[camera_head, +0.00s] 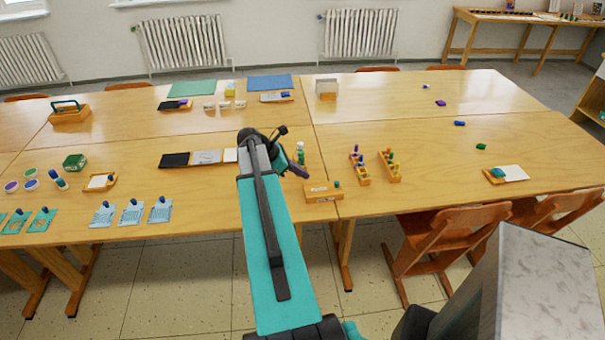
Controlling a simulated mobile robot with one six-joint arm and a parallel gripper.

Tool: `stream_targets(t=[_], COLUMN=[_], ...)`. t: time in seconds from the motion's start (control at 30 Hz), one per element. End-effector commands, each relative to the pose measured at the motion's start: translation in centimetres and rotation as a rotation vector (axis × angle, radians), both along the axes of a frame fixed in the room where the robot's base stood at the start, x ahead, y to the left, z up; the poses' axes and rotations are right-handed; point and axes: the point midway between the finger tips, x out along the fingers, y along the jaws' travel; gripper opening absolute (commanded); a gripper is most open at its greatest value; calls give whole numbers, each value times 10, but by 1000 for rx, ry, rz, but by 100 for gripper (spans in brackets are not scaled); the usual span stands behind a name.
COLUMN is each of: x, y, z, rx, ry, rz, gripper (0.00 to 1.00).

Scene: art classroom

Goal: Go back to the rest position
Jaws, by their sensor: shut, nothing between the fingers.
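My arm reaches up from the bottom middle of the head view over the near edge of the table (400,197). My gripper (303,172) is at the far end of the arm, shut and empty. It is above the table, between a dark and white set of panels on its left and a small green-capped bottle (300,153) close by it. Part of the gripper is hidden behind the arm's end link.
A wooden box (322,192) lies just right of the arm, near the table edge. Two wooden peg holders (389,166) stand farther right. Blue cards (131,212) lie at the left. Chairs (446,243) stand at the near right. The right part of the tabletop is mostly clear.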

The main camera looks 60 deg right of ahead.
Motion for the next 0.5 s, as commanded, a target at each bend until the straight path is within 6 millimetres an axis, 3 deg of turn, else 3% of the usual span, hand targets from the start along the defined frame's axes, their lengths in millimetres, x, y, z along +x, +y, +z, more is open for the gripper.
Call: stream_targets(t=[0.37,0.5], x=[0,21], y=[0,19], z=[0,-10], rx=[0,-5], ry=[0,-48], rz=[0,-5], gripper=[0,0])
